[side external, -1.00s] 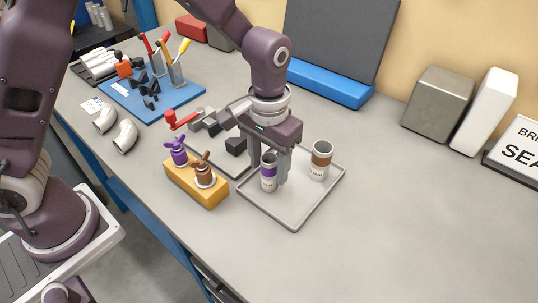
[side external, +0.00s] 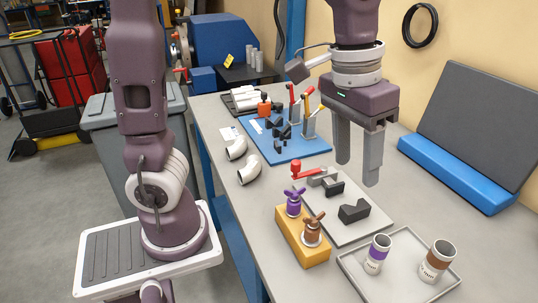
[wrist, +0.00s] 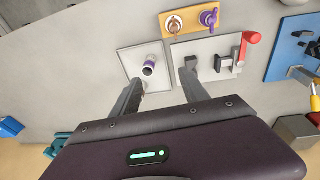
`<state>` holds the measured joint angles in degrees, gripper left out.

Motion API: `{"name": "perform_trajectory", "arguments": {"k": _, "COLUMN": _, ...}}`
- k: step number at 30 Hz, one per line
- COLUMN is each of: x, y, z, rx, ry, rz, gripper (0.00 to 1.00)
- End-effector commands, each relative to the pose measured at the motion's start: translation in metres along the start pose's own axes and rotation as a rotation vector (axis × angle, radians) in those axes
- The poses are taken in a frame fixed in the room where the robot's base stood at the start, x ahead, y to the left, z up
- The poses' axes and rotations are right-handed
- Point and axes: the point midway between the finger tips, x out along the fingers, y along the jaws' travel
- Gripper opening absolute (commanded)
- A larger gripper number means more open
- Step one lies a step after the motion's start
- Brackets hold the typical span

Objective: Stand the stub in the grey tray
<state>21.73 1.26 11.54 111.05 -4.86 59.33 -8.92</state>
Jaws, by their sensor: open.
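The grey tray (side external: 404,266) lies at the lower right of the side view, and part of it shows in the wrist view (wrist: 134,57). A white stub with a purple band (side external: 377,256) stands upright in its left part. A larger brown-banded cup (side external: 436,262) stands upright to its right. The purple-banded stub also shows in the wrist view (wrist: 149,68), just beyond the left finger. My gripper (side external: 357,172) is open and empty, well above the table and clear of both pieces. It also shows in the wrist view (wrist: 163,78).
A yellow block (side external: 290,235) with purple and brown winged fittings stands left of the tray. Behind it a grey plate (side external: 350,228) holds a red-handled clamp (side external: 308,172) and dark blocks. A blue mat (side external: 288,150) with tools and white elbows (side external: 248,170) lie further left.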

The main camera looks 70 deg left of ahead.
Motion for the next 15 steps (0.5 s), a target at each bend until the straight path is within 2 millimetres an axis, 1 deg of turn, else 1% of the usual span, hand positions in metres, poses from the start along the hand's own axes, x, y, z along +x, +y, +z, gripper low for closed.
{"name": "perform_trajectory", "arguments": {"k": 1, "x": -0.019, "y": -0.017, "z": 0.022, "rx": -0.005, "ry": 0.06, "rz": 0.016, "gripper": 0.53}}
{"name": "perform_trajectory", "arguments": {"k": 2, "x": -0.027, "y": -0.025, "z": 0.037, "rx": -0.001, "ry": 0.097, "rz": 0.02, "gripper": 0.53}}
{"name": "perform_trajectory", "arguments": {"k": 3, "x": -0.034, "y": -0.036, "z": 0.057, "rx": 0.004, "ry": 0.145, "rz": 0.017, "gripper": 0.53}}
{"name": "perform_trajectory", "arguments": {"k": 5, "x": -0.039, "y": -0.049, "z": 0.084, "rx": 0.013, "ry": 0.215, "rz": -0.001, "gripper": 0.53}}
{"name": "perform_trajectory", "arguments": {"k": 6, "x": -0.038, "y": -0.055, "z": 0.1, "rx": 0.02, "ry": 0.254, "rz": -0.017, "gripper": 0.53}}
{"name": "perform_trajectory", "arguments": {"k": 7, "x": -0.037, "y": -0.059, "z": 0.11, "rx": 0.023, "ry": 0.28, "rz": -0.031, "gripper": 0.53}}
{"name": "perform_trajectory", "arguments": {"k": 9, "x": -0.032, "y": -0.066, "z": 0.127, "rx": 0.031, "ry": 0.325, "rz": -0.061, "gripper": 0.53}}
{"name": "perform_trajectory", "arguments": {"k": 10, "x": -0.03, "y": -0.068, "z": 0.132, "rx": 0.033, "ry": 0.338, "rz": -0.071, "gripper": 0.53}}
{"name": "perform_trajectory", "arguments": {"k": 12, "x": -0.027, "y": -0.071, "z": 0.139, "rx": 0.037, "ry": 0.356, "rz": -0.086, "gripper": 0.53}}
{"name": "perform_trajectory", "arguments": {"k": 15, "x": -0.026, "y": -0.072, "z": 0.141, "rx": 0.039, "ry": 0.36, "rz": -0.092, "gripper": 0.53}}
